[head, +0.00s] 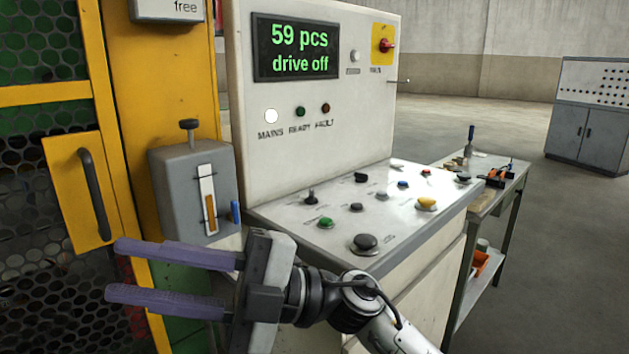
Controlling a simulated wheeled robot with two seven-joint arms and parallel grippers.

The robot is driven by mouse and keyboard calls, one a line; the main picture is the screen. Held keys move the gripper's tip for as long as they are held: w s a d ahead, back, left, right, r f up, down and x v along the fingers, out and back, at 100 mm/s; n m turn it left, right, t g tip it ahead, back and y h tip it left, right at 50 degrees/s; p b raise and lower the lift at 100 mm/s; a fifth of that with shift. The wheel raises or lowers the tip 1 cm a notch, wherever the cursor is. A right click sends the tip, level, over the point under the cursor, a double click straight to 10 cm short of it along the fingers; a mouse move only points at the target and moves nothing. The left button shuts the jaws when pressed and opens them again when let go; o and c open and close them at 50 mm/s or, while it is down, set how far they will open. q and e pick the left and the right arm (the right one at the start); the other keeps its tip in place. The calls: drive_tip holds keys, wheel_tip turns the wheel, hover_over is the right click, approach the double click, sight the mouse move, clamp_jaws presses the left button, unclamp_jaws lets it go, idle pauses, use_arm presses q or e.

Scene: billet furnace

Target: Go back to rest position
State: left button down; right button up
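My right gripper (172,277) shows at the bottom left, its arm coming in from the bottom right. Its two long purple fingers point left and are spread apart with nothing between them. It is in front of the control console's base and the grey box with the level gauge (193,190). The control console (310,115) stands behind it, with a display (296,48) reading "59 pcs" and "drive off". The white mains lamp (271,116) looks lit; the ready and fault lamps look dark. My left gripper is not in view.
The sloped button panel (383,209) carries several buttons and knobs close behind my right wrist. A yellow guard with a door handle (95,194) and mesh is at left. A workbench (493,198) with tools stands right; a grey cabinet (588,135) is farther back. Open floor lies between.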

drive_tip(key=w+d+f+m+t+p, duration=0.1)
drive_tip(key=w+d+f+m+t, duration=0.3)
drive_tip(key=m+t, duration=0.45)
drive_tip(key=w+d+f+m+t+p, duration=0.1)
drive_tip(key=w+d+f+m+t, duration=0.1)
drive_tip(key=w+d+m+t, duration=0.5)
drive_tip(key=d+f+m+t+h+p, duration=0.1)
drive_tip(key=d+f+m+t+h, duration=0.25)
drive_tip(key=f+m+h, duration=0.35)
drive_tip(key=d+f+m+t+h, duration=0.3)
drive_tip(key=d+f+m+h, duration=0.2)
drive_tip(key=f, duration=0.4)
drive_tip(key=s+d+f+m+g+h, duration=0.1)
drive_tip(key=s+d+f+g+h, duration=0.1)
drive_tip(key=s+d+f, duration=0.2)
drive_tip(key=s+d+f+m+g+h+p, duration=0.1)
drive_tip(key=s+d+f, duration=0.4)
drive_tip(key=s+f, duration=0.5)
drive_tip(key=s+d+f+m+g+h+p, duration=0.1)
drive_tip(key=s+d+f+m+g+h, duration=0.2)
drive_tip(key=s+f, duration=0.5)
wheel_tip(320, 180, down, 2)
drive_tip(key=shift+d+f+g+h, duration=0.1)
drive_tip(key=shift+d+g+h, duration=0.2)
drive_tip(key=shift+d+g, duration=0.65)
drive_tip(key=shift+a+g, duration=0.25)
drive_tip(key=shift+a, duration=0.05)
